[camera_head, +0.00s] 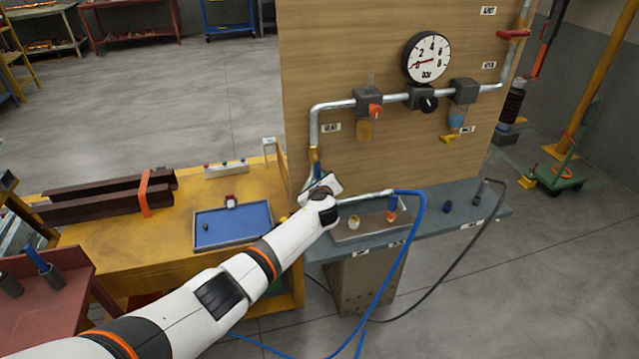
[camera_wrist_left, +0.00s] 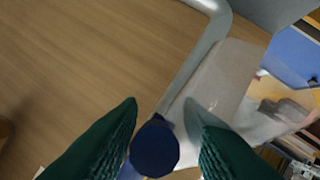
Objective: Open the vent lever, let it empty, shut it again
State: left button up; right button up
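My left gripper (camera_head: 319,181) is at the lower left of the wooden panel, near the bottom of the vertical pipe. In the left wrist view its dark ribbed fingers (camera_wrist_left: 161,105) are apart, on either side of a dark blue rounded knob (camera_wrist_left: 155,148). A gap shows at the knob's right. I cannot tell whether this knob is the vent lever's end. The pressure gauge (camera_head: 427,57) has its red needle near 0. My right gripper is not in view.
A grey-blue shelf (camera_head: 465,228) in front of the panel carries a metal tray (camera_head: 352,234) and a blue hose (camera_head: 417,225). A yellow bench (camera_head: 150,235) at left holds a blue tray (camera_head: 232,240) and brown beams (camera_head: 105,200). A red handle (camera_head: 513,34) is at upper right.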

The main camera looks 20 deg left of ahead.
pick_arm(q)
jog(key=shift+o, duration=0.2)
jog(key=shift+s+d+r, duration=0.1)
jog(key=shift+s+d, duration=0.2)
jog(key=shift+s, duration=0.15)
jog(key=v, duration=1.1)
jog(key=shift+a+p, duration=0.2)
jog(key=shift+p, duration=0.25)
jog(key=shift+s, duration=0.1)
